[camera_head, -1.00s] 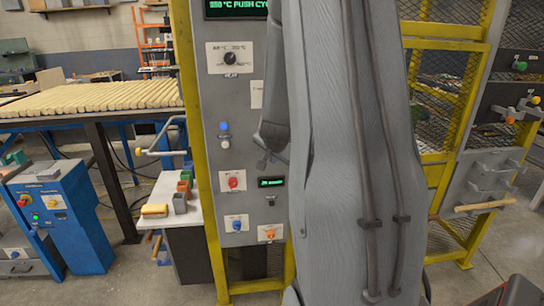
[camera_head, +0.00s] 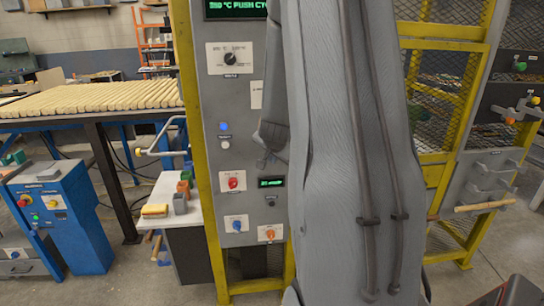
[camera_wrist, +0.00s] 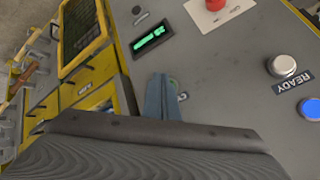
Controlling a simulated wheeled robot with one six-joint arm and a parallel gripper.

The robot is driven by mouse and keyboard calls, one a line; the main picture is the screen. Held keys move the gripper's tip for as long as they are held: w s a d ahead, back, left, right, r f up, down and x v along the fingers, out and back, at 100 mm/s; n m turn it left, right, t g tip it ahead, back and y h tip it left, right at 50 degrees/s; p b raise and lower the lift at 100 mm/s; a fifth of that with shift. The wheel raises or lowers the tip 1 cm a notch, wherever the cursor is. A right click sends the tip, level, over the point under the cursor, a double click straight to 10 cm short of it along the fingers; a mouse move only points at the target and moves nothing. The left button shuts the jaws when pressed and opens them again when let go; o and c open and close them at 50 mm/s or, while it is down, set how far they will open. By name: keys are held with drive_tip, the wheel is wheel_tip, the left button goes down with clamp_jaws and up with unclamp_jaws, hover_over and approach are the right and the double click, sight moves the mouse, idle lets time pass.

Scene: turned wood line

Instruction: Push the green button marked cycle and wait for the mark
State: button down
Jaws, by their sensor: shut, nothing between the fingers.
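The grey control panel (camera_head: 215,100) stands in a yellow frame, and its top display (camera_head: 236,8) shows green text with "PUSH CYC". In the wrist view, my gripper (camera_wrist: 162,78) is shut and empty, its blue-grey fingers pointing at the panel face. A small part of the green button (camera_wrist: 173,83) shows behind the fingertips, beside a mostly covered label. I cannot tell whether the tips touch the button. In the head view, my arm hides the button and the fingertips. The blue lamp (camera_head: 224,126) is lit.
A table of wooden pieces (camera_head: 100,101) stands left. A yellow mesh guard (camera_head: 440,100) stands right.

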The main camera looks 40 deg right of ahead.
drive_tip(key=shift+w+d, duration=0.25)
drive_tip(key=shift+w, duration=0.2)
idle(1.0)
drive_tip(key=shift+s, duration=0.1)
drive_tip(key=shift+s+a, duration=0.4)
drive_tip(key=shift+s, duration=0.15)
drive_tip(key=s+a, duration=0.1)
drive_tip(key=s, duration=0.2)
drive_tip(key=s+a+b, duration=0.1)
drive_tip(key=shift+s+a, duration=0.15)
drive_tip(key=shift+a, duration=0.15)
idle(0.9)
